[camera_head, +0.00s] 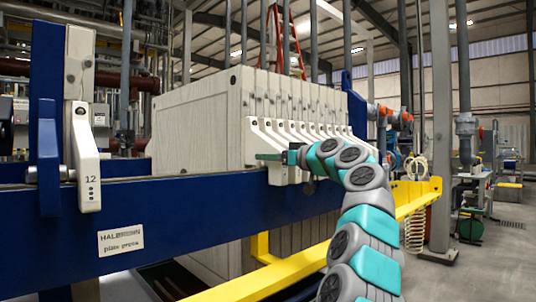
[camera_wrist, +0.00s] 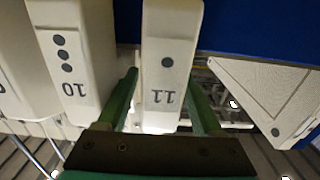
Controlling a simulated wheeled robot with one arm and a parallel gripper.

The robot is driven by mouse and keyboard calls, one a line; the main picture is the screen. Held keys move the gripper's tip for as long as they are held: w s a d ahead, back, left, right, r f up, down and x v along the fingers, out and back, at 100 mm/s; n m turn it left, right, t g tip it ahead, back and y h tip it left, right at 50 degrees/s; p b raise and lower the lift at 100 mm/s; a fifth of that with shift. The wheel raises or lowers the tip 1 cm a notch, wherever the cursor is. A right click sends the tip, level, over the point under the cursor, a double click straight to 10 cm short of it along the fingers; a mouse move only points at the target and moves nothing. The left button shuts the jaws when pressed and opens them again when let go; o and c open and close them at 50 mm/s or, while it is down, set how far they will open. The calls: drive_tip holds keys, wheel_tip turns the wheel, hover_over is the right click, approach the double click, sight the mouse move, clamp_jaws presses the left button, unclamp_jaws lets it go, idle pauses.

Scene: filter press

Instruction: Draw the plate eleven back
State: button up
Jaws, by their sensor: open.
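The handle of plate 11 (camera_wrist: 170,45) is white, with one dark dot and an upside-down number in the wrist view. The green fingers of my gripper (camera_wrist: 160,88) stand open on either side of it, with the handle between them. I cannot tell whether they touch it. In the head view my gripper (camera_head: 270,157) is at the white handles on the near end of the plate pack (camera_head: 195,125). The arm hides part of these handles.
Handle 10 (camera_wrist: 75,55) is close on the left in the wrist view. Plate 12 (camera_head: 86,160) stands apart at the far left, leaving a gap along the blue rail (camera_head: 180,215). A yellow rail (camera_head: 270,277) runs below, in front of the pack.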

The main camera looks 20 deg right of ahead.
clamp_jaws()
idle(0.5)
idle(0.9)
